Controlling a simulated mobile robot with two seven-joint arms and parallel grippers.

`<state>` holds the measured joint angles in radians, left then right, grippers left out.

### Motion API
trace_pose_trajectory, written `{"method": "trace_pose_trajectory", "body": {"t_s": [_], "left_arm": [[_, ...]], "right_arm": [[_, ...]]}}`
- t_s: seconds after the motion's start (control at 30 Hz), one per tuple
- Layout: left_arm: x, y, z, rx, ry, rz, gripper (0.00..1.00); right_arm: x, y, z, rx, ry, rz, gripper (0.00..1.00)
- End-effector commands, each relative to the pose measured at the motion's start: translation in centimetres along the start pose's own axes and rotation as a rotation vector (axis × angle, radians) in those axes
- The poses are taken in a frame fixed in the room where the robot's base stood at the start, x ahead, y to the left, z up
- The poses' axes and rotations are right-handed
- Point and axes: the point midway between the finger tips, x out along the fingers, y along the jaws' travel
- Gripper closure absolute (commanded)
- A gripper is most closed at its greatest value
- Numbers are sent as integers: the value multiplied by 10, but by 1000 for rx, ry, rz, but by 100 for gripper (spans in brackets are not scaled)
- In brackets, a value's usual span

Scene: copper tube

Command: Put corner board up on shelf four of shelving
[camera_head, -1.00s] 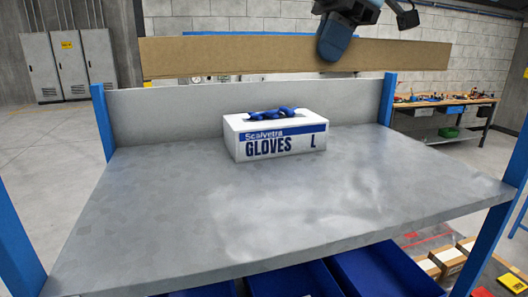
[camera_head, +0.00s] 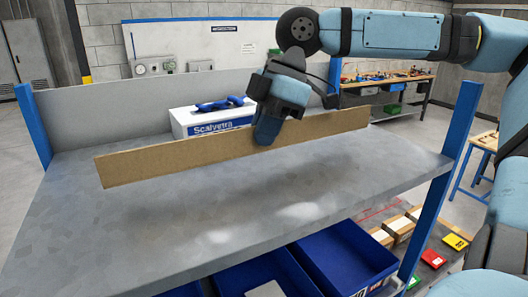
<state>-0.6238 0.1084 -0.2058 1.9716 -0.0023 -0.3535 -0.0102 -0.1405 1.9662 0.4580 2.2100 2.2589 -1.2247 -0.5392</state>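The corner board (camera_head: 190,158) is a long brown cardboard strip. In the head view it hangs above the grey top shelf of the shelving (camera_head: 150,215), tilted a little with its right end higher. My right gripper (camera_head: 266,132) comes from the upper right and is shut on the board right of its middle. The board hides the lower part of the glove box. Whether it touches the shelf is hard to tell, but it appears to be above it. My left gripper is not in view.
A white glove box (camera_head: 185,123) with blue gloves on top stands at the back of the shelf. Blue posts (camera_head: 33,125) rise at the shelf's sides. Blue bins (camera_head: 345,255) sit below. The front shelf surface is clear.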

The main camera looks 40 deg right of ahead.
Motion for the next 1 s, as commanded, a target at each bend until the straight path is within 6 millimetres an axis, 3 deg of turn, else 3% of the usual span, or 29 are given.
{"method": "trace_pose_trajectory", "body": {"t_s": [0.33,0.7,0.8,1.0], "left_arm": [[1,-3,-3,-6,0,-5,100],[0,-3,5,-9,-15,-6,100],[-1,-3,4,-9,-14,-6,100],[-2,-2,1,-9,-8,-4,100]], "right_arm": [[37,-1,15,1,1,-2,100],[43,0,18,0,1,0,100],[42,0,18,0,0,0,73],[42,0,17,0,0,0,71]]}}
